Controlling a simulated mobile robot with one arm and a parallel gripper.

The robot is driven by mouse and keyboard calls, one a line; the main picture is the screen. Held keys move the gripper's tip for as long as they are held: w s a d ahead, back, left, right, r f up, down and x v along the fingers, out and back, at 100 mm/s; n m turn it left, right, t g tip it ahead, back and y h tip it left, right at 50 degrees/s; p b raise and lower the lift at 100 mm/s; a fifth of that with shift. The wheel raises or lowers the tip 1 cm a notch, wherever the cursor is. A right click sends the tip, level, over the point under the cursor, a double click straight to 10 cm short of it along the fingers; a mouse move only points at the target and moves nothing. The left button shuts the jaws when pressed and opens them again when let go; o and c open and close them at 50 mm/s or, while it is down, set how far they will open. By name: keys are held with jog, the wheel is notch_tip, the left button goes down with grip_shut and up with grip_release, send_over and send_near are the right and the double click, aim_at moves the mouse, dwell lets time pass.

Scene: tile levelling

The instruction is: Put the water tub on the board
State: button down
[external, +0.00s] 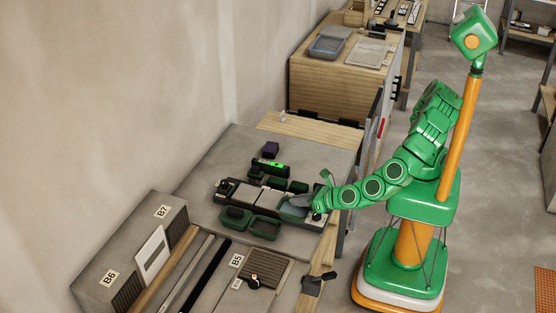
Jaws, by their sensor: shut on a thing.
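The water tub (292,212) is a dark green tub with a blue-grey inside, at the right side of the group on the grey bench. My gripper (312,204) is at its right rim and looks shut on it. The fingers partly cover the tub, and I cannot tell whether it is lifted off the bench. A light wooden board (305,129) lies flat along the far edge of the bench, with clear space on its top.
Pale tiles (245,195), a green-lit device (267,164) and dark green tubs (265,228) crowd the bench beside the gripper. A small dark box (271,149) stands behind them. The grey bench top (225,160) is bare at the back left.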

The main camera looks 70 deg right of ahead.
jog(key=w+d+m+h, duration=0.2)
jog(key=w+d, duration=0.2)
jog(key=d, duration=0.4)
jog(key=w+d+m+g+h, duration=0.1)
jog(key=w+d+m+h, duration=0.1)
jog(key=w+d, duration=0.3)
jog(key=w+d+f+m+g+h, duration=0.1)
jog(key=w+d+m+h, duration=0.1)
jog(key=d, duration=1.1)
jog(key=shift+w+d+f+m+h, duration=0.1)
jog(key=shift+w+m+h, duration=0.35)
jog(key=shift+w, duration=0.75)
jog(key=w+d+m+g+h, duration=0.1)
jog(key=d+m+g+h, duration=0.15)
jog(key=d, duration=0.95)
jog(key=m+g+h, duration=0.3)
jog(key=m, duration=0.1)
send_over(313, 138)
jog(key=f, duration=0.1)
jog(key=shift+a+f, duration=0.15)
jog(key=shift+f, duration=3.55)
jog(key=shift+f, duration=0.1)
jog(key=c, duration=1.3)
grip_release()
jog(key=shift+o, duration=0.2)
